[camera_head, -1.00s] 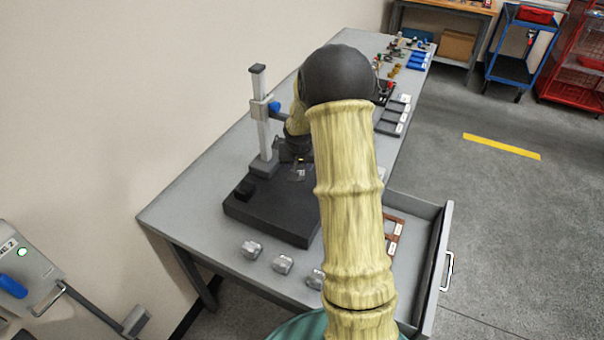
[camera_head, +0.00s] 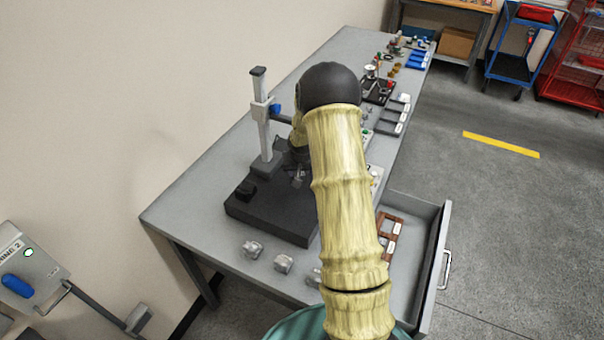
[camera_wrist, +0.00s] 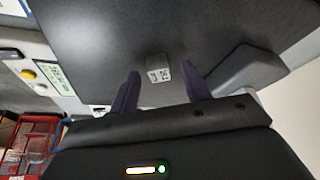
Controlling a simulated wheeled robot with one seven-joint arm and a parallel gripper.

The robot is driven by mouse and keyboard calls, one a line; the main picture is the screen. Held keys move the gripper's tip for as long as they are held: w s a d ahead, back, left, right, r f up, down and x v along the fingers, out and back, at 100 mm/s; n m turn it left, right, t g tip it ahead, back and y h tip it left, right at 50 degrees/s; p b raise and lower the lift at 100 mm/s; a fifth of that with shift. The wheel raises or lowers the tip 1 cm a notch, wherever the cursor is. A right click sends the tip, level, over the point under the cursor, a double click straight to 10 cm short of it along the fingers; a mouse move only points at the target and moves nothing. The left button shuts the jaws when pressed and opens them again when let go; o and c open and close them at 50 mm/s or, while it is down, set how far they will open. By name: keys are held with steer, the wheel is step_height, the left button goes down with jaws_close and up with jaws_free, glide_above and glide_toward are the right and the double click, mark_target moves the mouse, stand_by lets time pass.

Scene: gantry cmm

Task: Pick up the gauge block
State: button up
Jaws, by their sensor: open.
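The gauge block (camera_wrist: 158,70) is a small pale grey block with dark markings on one face. In the wrist view it sits on the dark plate (camera_wrist: 110,35), ahead of my fingers and roughly in line with the gap between them. My gripper (camera_wrist: 164,82) is open and empty, with its two dark purple fingers on either side of that gap. The exact distance to the block is hard to tell. In the head view the dark plate (camera_head: 262,218) lies under the stand, and my arm hides much of the area around my gripper (camera_head: 298,180).
A measuring stand (camera_head: 263,125) with a blue knob rises beside my gripper. Several metal pieces (camera_head: 252,249) lie along the table's near edge. An open drawer (camera_head: 432,255) holds a brown rack (camera_head: 392,229). A small display (camera_wrist: 58,78) and yellow button lie left in the wrist view.

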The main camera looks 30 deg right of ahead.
stand_by(0.5)
jaws_close()
steer(key=shift+r, duration=0.1)
